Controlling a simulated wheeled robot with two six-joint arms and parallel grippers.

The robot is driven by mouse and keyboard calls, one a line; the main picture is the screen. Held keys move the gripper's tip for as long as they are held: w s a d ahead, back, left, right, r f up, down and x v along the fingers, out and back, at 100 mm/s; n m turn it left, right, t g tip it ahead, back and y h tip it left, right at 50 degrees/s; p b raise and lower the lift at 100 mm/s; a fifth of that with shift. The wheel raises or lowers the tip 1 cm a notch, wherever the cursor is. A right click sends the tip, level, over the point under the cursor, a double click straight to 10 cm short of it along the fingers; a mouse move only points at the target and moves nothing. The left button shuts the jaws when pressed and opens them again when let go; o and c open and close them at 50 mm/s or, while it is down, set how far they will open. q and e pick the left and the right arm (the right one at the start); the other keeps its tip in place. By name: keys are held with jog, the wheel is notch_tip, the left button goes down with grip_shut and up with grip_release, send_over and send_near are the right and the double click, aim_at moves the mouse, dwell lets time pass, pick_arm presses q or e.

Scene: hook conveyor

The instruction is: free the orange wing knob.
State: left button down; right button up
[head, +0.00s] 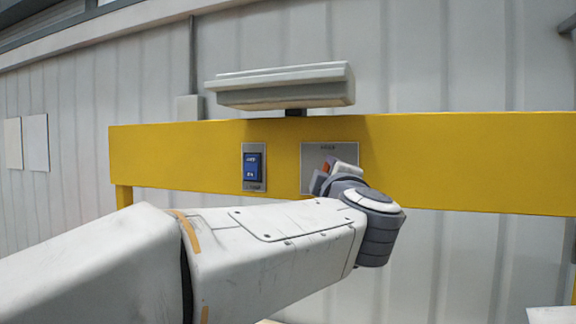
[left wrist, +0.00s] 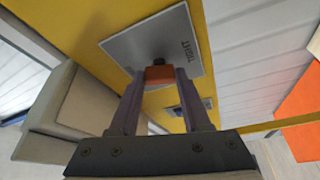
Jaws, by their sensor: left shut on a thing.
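The orange wing knob (left wrist: 159,74) sits on a dark stem in front of a grey labelled plate (left wrist: 170,38) in the left wrist view. My left gripper (left wrist: 160,80) is shut on the knob, with one finger on each side of it. In the head view only a small bit of the knob (head: 326,167) shows beside the fingers of my left gripper (head: 327,178), in front of the plate (head: 313,151). My wrist hides the lower right of that plate. My right gripper is not in view.
A yellow beam (head: 430,155) runs across the grey ribbed wall (head: 120,90). A blue switch (head: 253,167) on its own plate is left of the knob plate. A pale box-shaped housing (head: 285,88) juts out above the beam. An orange panel (left wrist: 301,118) shows at the right in the wrist view.

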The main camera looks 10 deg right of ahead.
pick_arm(q)
jog(key=shift+r+n+g+y+p, duration=0.1)
jog(key=shift+n+g+y+p, duration=0.35)
jog(key=shift+n, duration=0.85)
jog(key=shift+p, duration=0.35)
jog(key=shift+c, duration=1.8)
grip_release()
jog(key=s+a+b, duration=0.2)
jog(key=s+b, duration=0.2)
jog(key=s, duration=0.6)
jog(key=shift+s+b, duration=0.15)
jog(key=shift+b, duration=0.2)
jog(key=shift+f, duration=0.2)
